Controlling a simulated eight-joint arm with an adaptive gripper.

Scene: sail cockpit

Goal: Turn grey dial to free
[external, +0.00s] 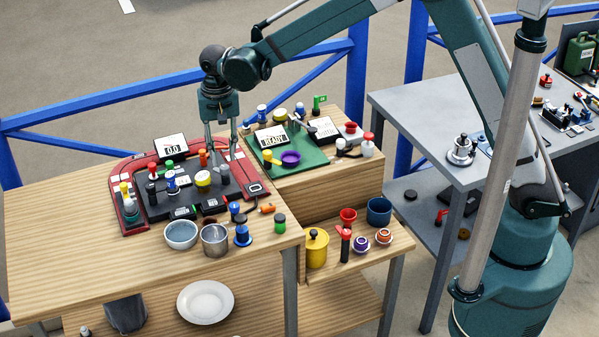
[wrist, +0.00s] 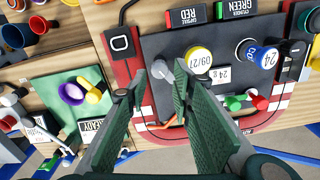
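The grey dial (wrist: 160,69) shows in the wrist view as a light grey rounded knob on the dark panel (wrist: 222,50). In the external view it is a small grey piece (external: 223,172) at the panel's right side. My gripper (wrist: 158,76) is open, pointing down, with the grey dial seen between its fingertips. In the external view my gripper (external: 221,149) hangs over the right part of the panel. I cannot tell whether either finger touches the dial. No "free" marking is readable, and the fingers hide part of the surface around the dial.
A yellow-topped knob (wrist: 198,60) and a blue-and-white knob (wrist: 262,56) stand on the panel. Red and green levers (wrist: 246,101) are close by. A green board (external: 290,158) with a purple bowl (external: 290,158) lies to the right. Bowls and cups (external: 181,234) line the front.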

